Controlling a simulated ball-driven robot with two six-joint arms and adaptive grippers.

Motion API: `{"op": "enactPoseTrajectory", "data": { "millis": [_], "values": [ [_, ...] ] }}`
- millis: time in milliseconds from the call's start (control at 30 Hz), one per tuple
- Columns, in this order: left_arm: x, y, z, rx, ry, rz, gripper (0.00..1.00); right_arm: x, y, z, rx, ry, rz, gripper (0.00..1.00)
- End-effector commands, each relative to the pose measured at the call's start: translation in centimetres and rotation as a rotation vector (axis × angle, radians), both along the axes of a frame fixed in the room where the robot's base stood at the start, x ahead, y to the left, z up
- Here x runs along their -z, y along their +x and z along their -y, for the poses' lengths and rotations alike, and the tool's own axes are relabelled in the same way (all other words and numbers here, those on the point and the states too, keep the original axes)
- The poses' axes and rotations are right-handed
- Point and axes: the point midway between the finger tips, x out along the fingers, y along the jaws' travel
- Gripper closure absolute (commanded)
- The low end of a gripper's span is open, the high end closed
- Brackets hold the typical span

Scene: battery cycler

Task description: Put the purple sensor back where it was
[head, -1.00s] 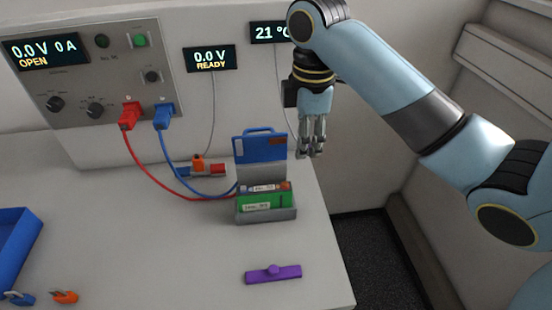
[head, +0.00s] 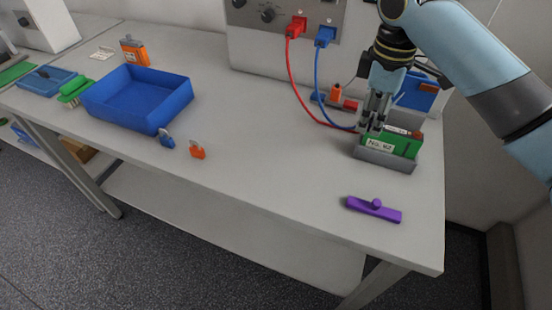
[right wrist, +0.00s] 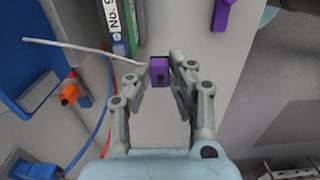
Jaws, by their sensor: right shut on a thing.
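In the right wrist view, my right gripper (right wrist: 160,82) is shut on the purple sensor (right wrist: 159,72), a small block with a dark spot. A thin grey lead runs from beside it to the upper left. In the head view, my right gripper (head: 374,118) is at the left end of the battery holder; the sensor is not clearly seen there. A purple bar with a round knob (head: 374,208) lies apart on the bench, near its front right; its end also shows in the wrist view (right wrist: 222,16). My left gripper is not in view.
The grey holder (head: 384,160) contains a green battery (head: 392,145). A blue lid (head: 418,95) is behind. Red (head: 292,68) and blue (head: 319,75) cables run down from the cycler panel. A blue tray (head: 125,112) is left.

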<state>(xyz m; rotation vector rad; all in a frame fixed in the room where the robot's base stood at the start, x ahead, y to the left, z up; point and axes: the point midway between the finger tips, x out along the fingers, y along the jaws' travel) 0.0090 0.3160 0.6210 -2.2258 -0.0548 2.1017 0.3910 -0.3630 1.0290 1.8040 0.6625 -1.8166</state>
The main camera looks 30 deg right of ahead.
Motion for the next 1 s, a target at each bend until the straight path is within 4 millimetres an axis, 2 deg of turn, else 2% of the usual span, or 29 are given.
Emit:
{"op": "enactPoseTrajectory", "data": {
  "millis": [167,300,367,500,600,767,1000],
  "values": [
    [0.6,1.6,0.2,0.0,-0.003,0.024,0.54,1.4,1.4,-1.0,0.002,0.012,0.004,1.0],
    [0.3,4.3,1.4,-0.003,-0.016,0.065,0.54,3.1,4.2,-2.8,0.001,0.015,0.002,1.0],
    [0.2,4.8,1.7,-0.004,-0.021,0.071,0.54,4.0,5.5,-3.5,0.0,0.013,0.002,1.0],
    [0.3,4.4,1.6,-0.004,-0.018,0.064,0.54,6.0,8.2,-5.1,-0.002,0.011,0.002,1.0],
    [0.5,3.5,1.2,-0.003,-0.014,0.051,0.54,7.0,9.5,-5.7,-0.001,0.008,0.002,1.0],
    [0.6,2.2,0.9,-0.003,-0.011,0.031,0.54,7.8,10.3,-6.2,-0.002,0.006,0.001,1.0],
    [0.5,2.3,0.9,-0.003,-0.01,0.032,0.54,11.2,10.3,-6.2,-0.002,0.007,0.001,1.0]
  ]
}}
